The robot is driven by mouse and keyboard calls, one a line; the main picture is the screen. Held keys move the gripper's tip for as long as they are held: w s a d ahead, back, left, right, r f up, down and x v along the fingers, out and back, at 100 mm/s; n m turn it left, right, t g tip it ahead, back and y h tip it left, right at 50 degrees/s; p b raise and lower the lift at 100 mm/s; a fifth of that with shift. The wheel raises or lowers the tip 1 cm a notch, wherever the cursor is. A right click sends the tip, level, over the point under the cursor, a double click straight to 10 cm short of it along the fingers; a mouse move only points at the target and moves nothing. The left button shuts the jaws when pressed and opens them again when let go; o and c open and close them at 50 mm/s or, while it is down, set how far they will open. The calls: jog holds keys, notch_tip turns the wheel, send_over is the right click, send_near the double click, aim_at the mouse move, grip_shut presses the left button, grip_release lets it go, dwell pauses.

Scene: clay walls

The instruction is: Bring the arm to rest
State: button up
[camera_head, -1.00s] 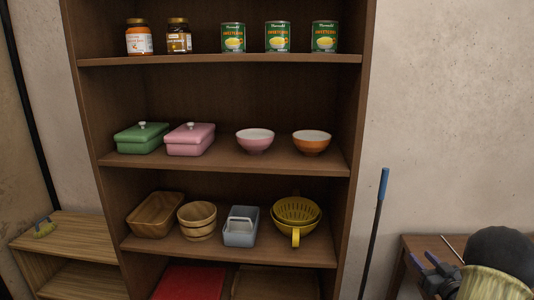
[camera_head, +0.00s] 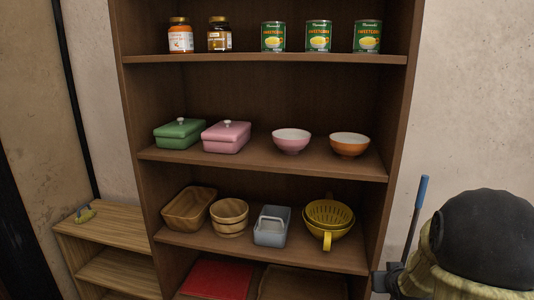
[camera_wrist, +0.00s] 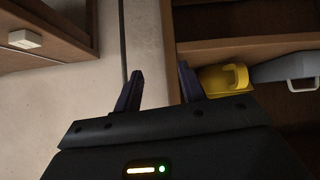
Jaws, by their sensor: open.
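My gripper (camera_wrist: 160,88) shows in the wrist view with its two dark fingers apart and nothing between them. Pale wall and the edge of the brown shelf unit (camera_wrist: 250,43) lie beyond the fingers. In the head view my arm, with a black rounded part and a tan cover, fills the lower right corner, in front of the wall to the right of the shelf unit (camera_head: 270,158). The fingers cannot be made out clearly there.
The shelves hold jars (camera_head: 181,37), cans (camera_head: 318,36), lidded dishes (camera_head: 227,138), bowls (camera_head: 291,141), a yellow colander (camera_head: 329,217) and a grey basket (camera_head: 271,228). A blue-tipped pole (camera_head: 419,195) stands by my arm. A low wooden shelf (camera_head: 110,228) is at left.

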jog(key=s+a+f+n+g+y, duration=0.15)
jog(key=s+a+g, duration=0.55)
jog(key=s+a, duration=1.05)
jog(key=w+d+p+v, duration=0.1)
jog(key=w+p+v, duration=0.1)
jog(key=p+v, duration=1.4)
jog(key=shift+w+d+r+y+p, duration=0.2)
jog(key=shift+w+r+y+p, duration=0.1)
jog(key=shift+r+y+p, duration=0.2)
